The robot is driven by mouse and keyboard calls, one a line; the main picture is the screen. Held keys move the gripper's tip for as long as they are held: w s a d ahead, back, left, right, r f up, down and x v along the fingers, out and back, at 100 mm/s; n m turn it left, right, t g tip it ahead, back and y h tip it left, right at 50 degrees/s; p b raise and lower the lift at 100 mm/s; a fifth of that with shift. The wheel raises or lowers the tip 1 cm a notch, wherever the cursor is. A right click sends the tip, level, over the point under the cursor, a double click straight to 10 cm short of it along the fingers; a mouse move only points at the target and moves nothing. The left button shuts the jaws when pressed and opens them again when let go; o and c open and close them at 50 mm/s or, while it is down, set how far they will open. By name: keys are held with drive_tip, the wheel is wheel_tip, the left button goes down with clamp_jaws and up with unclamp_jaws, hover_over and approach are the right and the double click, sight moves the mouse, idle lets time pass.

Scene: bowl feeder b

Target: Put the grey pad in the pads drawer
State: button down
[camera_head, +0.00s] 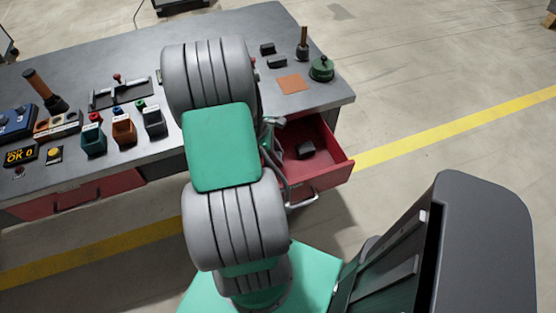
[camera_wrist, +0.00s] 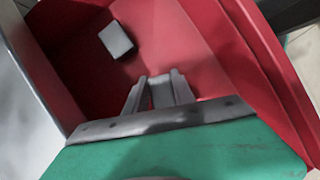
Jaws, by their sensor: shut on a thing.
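The red drawer (camera_head: 322,178) at the right end of the bench is pulled open. One dark grey block (camera_head: 306,149) lies inside it. In the wrist view, the drawer's red interior (camera_wrist: 195,60) fills most of the picture, and the grey block (camera_wrist: 116,39) lies toward its upper left. My gripper (camera_wrist: 160,82) points into the drawer, its fingers shut on a grey piece (camera_wrist: 161,93), which looks like the grey pad. The piece is mostly hidden between the fingers. I cannot tell whether it touches the drawer floor. In the head view, my arm mostly hides the gripper.
Two dark blocks (camera_head: 267,49), an orange square (camera_head: 292,84), a green knobbed item (camera_head: 321,68) and a wooden-handled tool (camera_head: 303,42) stand on the bench top (camera_head: 225,30). Coloured bins (camera_head: 123,130) stand to the left. The drawer walls (camera_wrist: 235,60) surround my gripper closely.

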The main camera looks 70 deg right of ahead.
drive_tip(key=shift+s+d+f, duration=0.1)
drive_tip(key=shift+f, duration=1.75)
drive_tip(key=c, duration=1.1)
unclamp_jaws()
drive_tip(key=shift+o, duration=0.2)
drive_tip(key=v, duration=1.2)
drive_tip(key=w+a+r+m+t, duration=0.1)
drive_tip(key=w+a+r+t, duration=0.1)
drive_tip(key=w+a+r, duration=0.45)
drive_tip(key=w+a+r+m+t, duration=0.1)
drive_tip(key=w+a+r, duration=0.1)
drive_tip(key=a, duration=0.7)
drive_tip(key=w+a+r+m+t+y, duration=0.1)
drive_tip(key=w+a+r+t, duration=0.1)
drive_tip(key=a, duration=0.7)
drive_tip(key=w+a+r+m+t, duration=0.1)
drive_tip(key=w+a+t, duration=0.1)
drive_tip(key=a, duration=0.8)
drive_tip(key=shift+w+r+y+p, duration=0.35)
drive_tip(key=shift+w+r+y, duration=0.05)
drive_tip(key=shift+w, duration=0.05)
